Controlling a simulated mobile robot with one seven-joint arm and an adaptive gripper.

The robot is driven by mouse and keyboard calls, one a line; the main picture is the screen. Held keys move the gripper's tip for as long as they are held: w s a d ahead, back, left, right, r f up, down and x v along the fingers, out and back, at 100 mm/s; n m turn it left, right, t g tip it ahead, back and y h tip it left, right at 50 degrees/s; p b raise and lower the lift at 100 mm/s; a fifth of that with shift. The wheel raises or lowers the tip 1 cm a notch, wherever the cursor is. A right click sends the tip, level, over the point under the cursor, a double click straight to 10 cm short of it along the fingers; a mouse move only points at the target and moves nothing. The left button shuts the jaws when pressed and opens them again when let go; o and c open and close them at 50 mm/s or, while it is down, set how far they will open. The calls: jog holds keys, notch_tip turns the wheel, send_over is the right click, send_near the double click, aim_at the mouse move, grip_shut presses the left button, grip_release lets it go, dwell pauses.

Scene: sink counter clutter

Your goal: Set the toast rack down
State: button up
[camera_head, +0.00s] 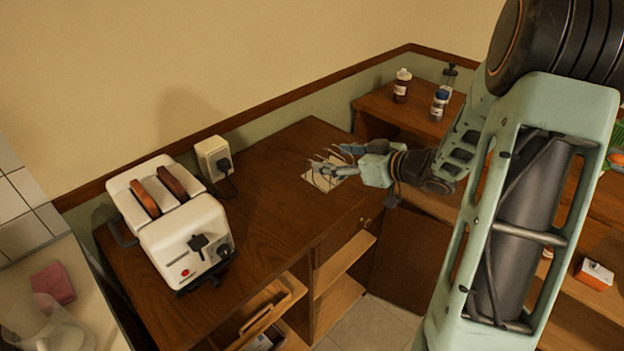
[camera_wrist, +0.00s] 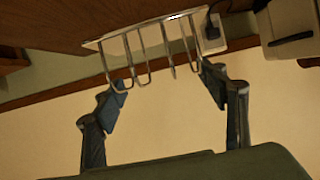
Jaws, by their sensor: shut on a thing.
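The toast rack (camera_head: 322,174) has thin metal wire loops and a pale flat base. In the head view it is at the right part of the dark wooden counter (camera_head: 265,245), over or on its top. I cannot tell whether its base touches the wood. My gripper (camera_head: 346,160) reaches in from the right and is shut on the rack. In the wrist view the rack (camera_wrist: 148,52) spans between the two fingertips (camera_wrist: 165,82), with its loops toward the palm. The far side of its base is partly hidden by the wires.
A white toaster (camera_head: 180,230) with two brown slices stands on the counter's left. A wall socket box (camera_head: 213,158) with a plug is behind it. A brown bottle (camera_head: 402,86) and a blue-capped jar (camera_head: 439,102) stand on a shelf unit. The counter between toaster and rack is clear.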

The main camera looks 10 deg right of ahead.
jog(key=w+a+f, duration=0.2)
jog(key=f, duration=0.1)
jog(key=w+a+f, duration=0.1)
jog(key=f, duration=0.1)
jog(key=shift+w+a, duration=0.1)
jog(key=shift+w, duration=0.15)
jog(key=f, duration=0.3)
jog(key=shift+w+a+f+b, duration=0.2)
jog(key=shift+w+a+b, duration=0.05)
jog(key=shift+b, duration=0.1)
jog(key=shift+f, duration=0.3)
jog(key=shift+f, duration=0.1)
jog(key=shift+f, duration=0.15)
jog(key=o, duration=1.4)
jog(key=shift+o, duration=0.2)
jog(key=shift+r, duration=0.2)
